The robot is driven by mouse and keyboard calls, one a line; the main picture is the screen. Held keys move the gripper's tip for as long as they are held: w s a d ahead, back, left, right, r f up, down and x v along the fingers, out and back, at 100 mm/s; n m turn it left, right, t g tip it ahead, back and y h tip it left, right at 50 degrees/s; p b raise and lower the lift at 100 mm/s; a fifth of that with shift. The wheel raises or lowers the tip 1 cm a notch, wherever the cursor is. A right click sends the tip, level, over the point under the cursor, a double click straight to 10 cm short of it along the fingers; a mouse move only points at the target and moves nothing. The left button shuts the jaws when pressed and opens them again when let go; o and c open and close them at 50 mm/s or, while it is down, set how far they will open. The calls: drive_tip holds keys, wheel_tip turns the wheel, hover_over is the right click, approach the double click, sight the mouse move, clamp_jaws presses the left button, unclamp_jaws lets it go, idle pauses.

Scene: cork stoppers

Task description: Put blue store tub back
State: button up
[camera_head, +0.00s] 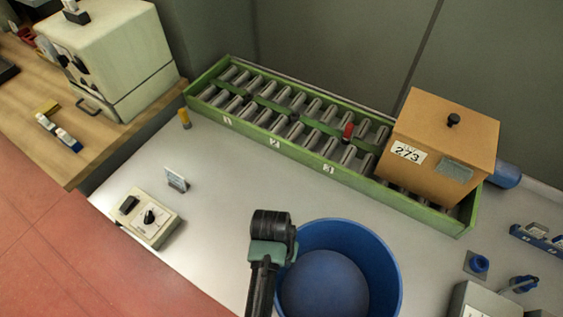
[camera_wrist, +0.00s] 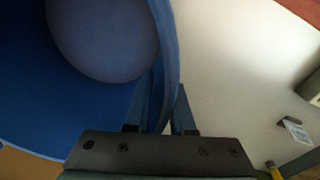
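The blue store tub (camera_head: 386,262) is a wide, round, open-topped tub at the bottom middle of the head view, cut off by the lower edge. Its inside is visible and I see nothing loose in it. My gripper (camera_head: 284,262) is at its left rim. In the wrist view my gripper (camera_wrist: 166,105) has one finger inside the tub (camera_wrist: 25,95) and the other outside, with the wall between them. The fingers look closed on the wall. I cannot tell whether the tub rests on the table or is held above it.
A green rack (camera_head: 205,108) with grey rollers runs along the back. An orange-brown box (camera_head: 425,130) marked 273 stands on its right end. A control box (camera_head: 150,217) and a small sign (camera_head: 176,180) stand left on the pale table (camera_head: 240,185). Blue items and a grey box (camera_head: 485,302) are right.

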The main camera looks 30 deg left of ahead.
drive_tip(key=shift+o, duration=0.8)
wheel_tip(320, 180, up, 12)
drive_tip(key=shift+s+a+r, duration=0.2)
drive_tip(key=shift+s+a, duration=0.1)
drive_tip(key=shift+s, duration=0.05)
